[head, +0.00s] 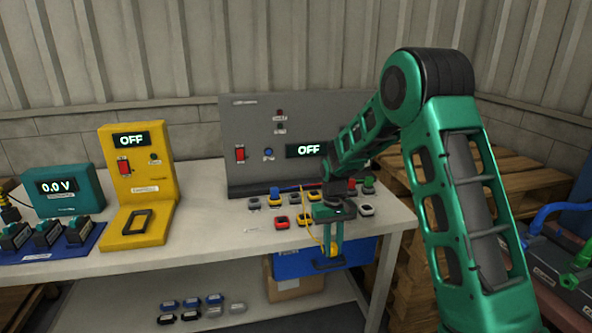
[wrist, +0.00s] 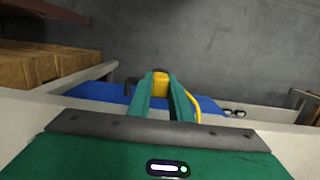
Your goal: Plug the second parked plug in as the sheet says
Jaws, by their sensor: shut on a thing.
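My gripper (head: 333,246) is shut on a yellow plug (wrist: 160,84), held in front of the table's front edge. The plug also shows in the head view (head: 334,249), small and partly hidden by the fingers. A yellow cable (wrist: 196,108) runs from it; in the head view it rises towards the grey panel (head: 262,120). Several sockets or plugs (head: 282,223) in red, yellow, black and other colours stand in rows before the panel. My arm hides some of them. The panel's display (head: 306,150) reads OFF. I cannot make out a readable sheet.
A blue bin or drawer front (head: 290,264) lies below the table edge, under my gripper. A yellow tester (head: 140,180) reading OFF and a teal meter (head: 62,190) reading 0.0 V stand at left. Several small blocks (head: 190,301) lie on the lower shelf. Wooden pallets (head: 510,180) stand right.

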